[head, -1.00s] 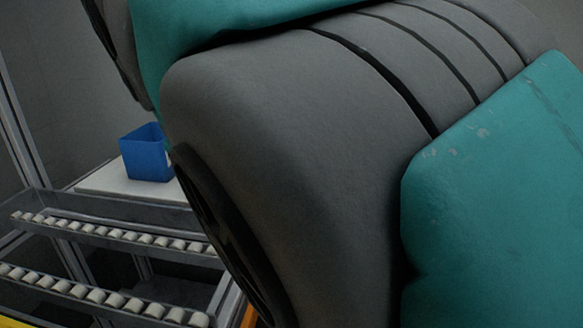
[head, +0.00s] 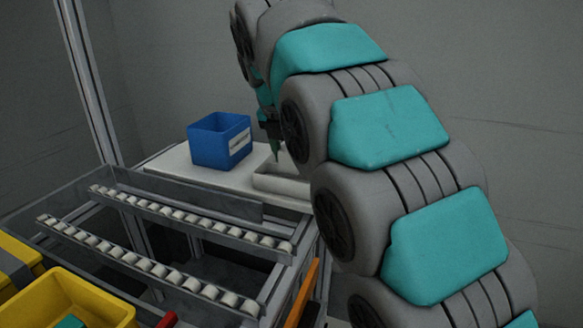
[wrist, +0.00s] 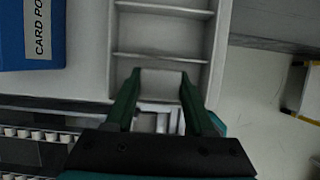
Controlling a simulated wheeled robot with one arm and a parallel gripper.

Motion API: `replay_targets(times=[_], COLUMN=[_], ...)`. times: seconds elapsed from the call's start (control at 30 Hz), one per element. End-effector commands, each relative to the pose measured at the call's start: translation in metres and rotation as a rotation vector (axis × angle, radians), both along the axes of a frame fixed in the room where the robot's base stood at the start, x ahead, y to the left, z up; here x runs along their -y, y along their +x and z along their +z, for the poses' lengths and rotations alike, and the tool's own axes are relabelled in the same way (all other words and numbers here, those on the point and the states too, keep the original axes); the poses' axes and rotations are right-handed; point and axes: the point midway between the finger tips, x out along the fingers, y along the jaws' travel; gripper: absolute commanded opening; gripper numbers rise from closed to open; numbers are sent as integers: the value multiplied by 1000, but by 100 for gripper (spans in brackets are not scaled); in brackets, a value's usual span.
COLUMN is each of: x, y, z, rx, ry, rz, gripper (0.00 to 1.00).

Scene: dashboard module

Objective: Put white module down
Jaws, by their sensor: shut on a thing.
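My gripper (wrist: 160,90) is shut on the white module (wrist: 160,83), a pale block between the tips of its two green fingers in the wrist view. Under and beyond it is a white tray (wrist: 163,12) split into compartments by thin walls. The gripper is over the tray's near part; whether the module touches the tray floor I cannot tell. In the head view the gripper (head: 275,148) points down at the left end of the tray (head: 290,188), and the module cannot be made out there.
A blue bin (head: 220,142) with a label stands on the white table (head: 180,168), left of the tray. Roller rails (head: 150,262) run in front of the table. Yellow bins (head: 75,300) are at the lower left. Bare table lies between bin and tray.

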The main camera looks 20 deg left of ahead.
Motion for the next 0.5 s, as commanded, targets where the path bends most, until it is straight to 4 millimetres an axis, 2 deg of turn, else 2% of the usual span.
replay_targets(times=[0.37, 0.5], x=[1, 0], y=[-2, -1], z=[-31, -34], rx=[-2, 0], ry=[-2, 0], rz=[1, 1], gripper=[0, 0])
